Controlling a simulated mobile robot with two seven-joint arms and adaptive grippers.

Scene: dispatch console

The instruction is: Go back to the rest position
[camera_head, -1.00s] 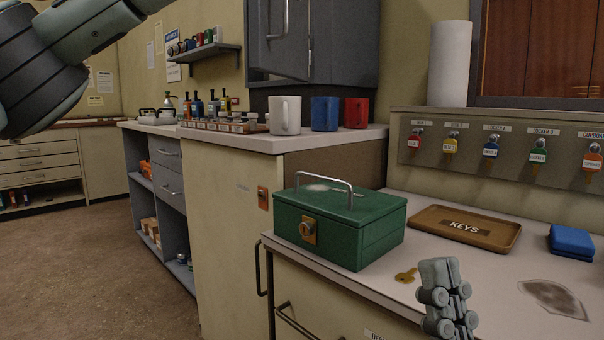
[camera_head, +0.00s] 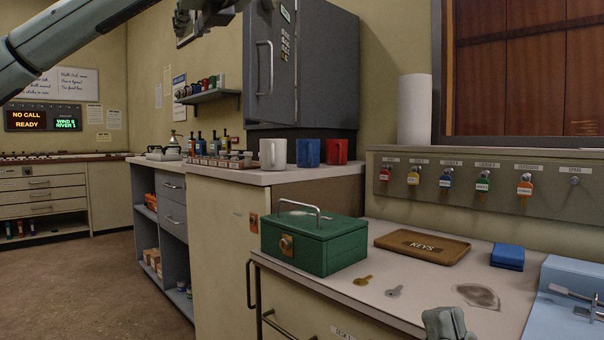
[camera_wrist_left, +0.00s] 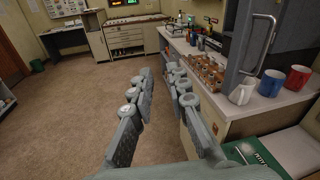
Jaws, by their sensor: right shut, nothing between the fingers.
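My left arm comes in from the upper left in the head view. Its gripper (camera_head: 204,10) is at the top edge, partly cut off, high in front of the grey wall cabinet. In the left wrist view its two fingers (camera_wrist_left: 160,82) stand apart with nothing between them, above the floor and beside the counter. My right gripper (camera_head: 446,323) shows at the bottom edge of the head view, by the front of the key counter. It is shut and empty, and mostly cut off.
A green cash box (camera_head: 318,246), a brass key (camera_head: 363,281), a silver key (camera_head: 394,291), a brown KEYS tray (camera_head: 466,255) and a blue box (camera_head: 507,256) rest on the counter. Mugs (camera_head: 308,152) stand on the higher counter. The grey cabinet (camera_head: 315,70) is near my left gripper.

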